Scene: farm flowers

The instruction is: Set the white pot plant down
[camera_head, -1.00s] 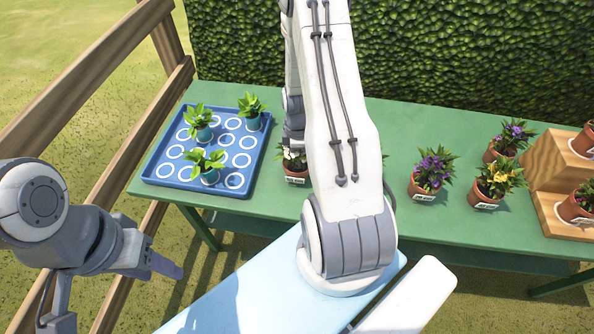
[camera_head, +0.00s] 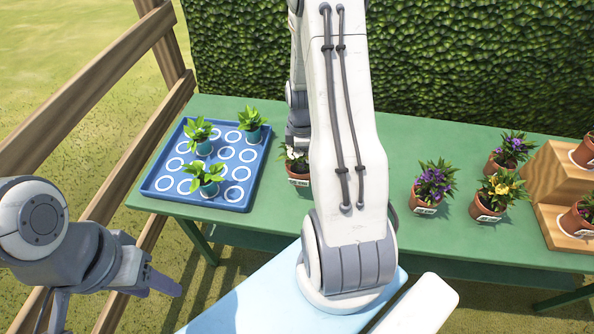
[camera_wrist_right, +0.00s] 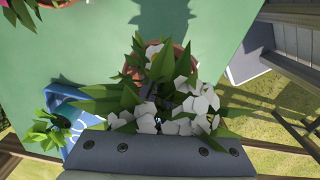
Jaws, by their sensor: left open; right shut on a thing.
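The white pot plant (camera_head: 299,170) has white flowers, green leaves and a terracotta pot with a pale label. It is partly hidden by my right arm in the head view. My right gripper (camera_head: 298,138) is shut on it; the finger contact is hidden. In the right wrist view the white flowers (camera_wrist_right: 205,102) crowd close to the grey gripper body, with the pot rim behind. I cannot tell whether the pot touches the table. My left gripper (camera_head: 152,280) is open and empty, left of the table's front edge.
A blue tray (camera_head: 165,197) with white rings holds three leafy seedlings on the green table (camera_head: 380,118). Purple (camera_head: 435,182) and yellow (camera_head: 502,188) flower pots stand to the right, near a wooden step stand (camera_head: 550,175). A wooden fence runs along the left.

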